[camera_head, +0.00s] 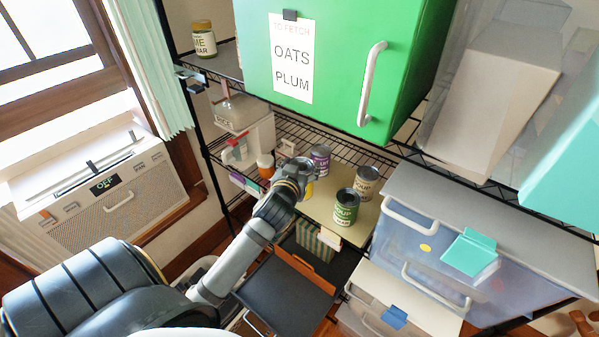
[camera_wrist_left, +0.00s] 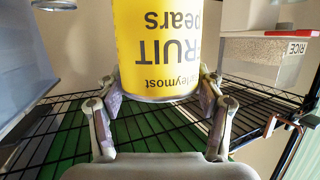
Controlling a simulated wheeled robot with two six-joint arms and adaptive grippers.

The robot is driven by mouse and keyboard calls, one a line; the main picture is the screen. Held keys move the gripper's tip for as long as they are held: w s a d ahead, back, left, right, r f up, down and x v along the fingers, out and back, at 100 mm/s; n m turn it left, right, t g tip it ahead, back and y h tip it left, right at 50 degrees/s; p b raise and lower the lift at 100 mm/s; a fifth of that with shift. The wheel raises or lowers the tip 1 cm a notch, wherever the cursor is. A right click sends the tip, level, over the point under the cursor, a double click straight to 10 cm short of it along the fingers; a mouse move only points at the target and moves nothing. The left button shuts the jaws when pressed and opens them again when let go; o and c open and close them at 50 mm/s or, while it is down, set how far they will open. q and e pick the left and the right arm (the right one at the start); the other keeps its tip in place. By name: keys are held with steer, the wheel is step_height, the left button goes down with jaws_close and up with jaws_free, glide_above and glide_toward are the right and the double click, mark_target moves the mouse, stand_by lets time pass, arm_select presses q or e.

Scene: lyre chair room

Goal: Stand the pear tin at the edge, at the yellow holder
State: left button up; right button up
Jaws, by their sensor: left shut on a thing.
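The pear tin is yellow; in the left wrist view the tin (camera_wrist_left: 158,45) fills the upper middle, its "FRUIT Pears" label upside down in that picture. My left gripper (camera_wrist_left: 160,95) is shut on it, one finger on each side. In the head view my left gripper (camera_head: 297,168) is at the middle shelf, and only a yellow sliver of the tin (camera_head: 309,190) shows below it. I cannot tell whether the tin touches the shelf. I cannot pick out the yellow holder with certainty; the gripper and arm cover part of the shelf's front edge. My right gripper is out of view.
A purple-labelled tin (camera_head: 320,158), a green soup tin (camera_head: 346,206) and another soup tin (camera_head: 366,183) stand right of the gripper. A purple holder (camera_head: 245,184) is on the shelf edge to the left.

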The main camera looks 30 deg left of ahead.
arm_select(q)
steer(key=w+a, duration=0.1)
steer(key=w+a+f+p, duration=0.1)
steer(key=w, duration=0.1)
steer(key=w+a+f, duration=0.1)
steer(key=shift+w+a, duration=0.25)
steer(key=shift+a, duration=0.1)
steer(key=w+a+f+p, duration=0.2)
steer(key=w+f, duration=0.1)
steer(key=f, duration=0.6)
steer(key=shift+w+a, duration=0.15)
steer(key=shift+a, duration=0.05)
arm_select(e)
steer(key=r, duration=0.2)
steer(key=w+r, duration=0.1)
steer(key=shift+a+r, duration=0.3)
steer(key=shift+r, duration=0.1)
arm_select(q)
steer(key=o, duration=1.8)
steer(key=shift+f, duration=0.1)
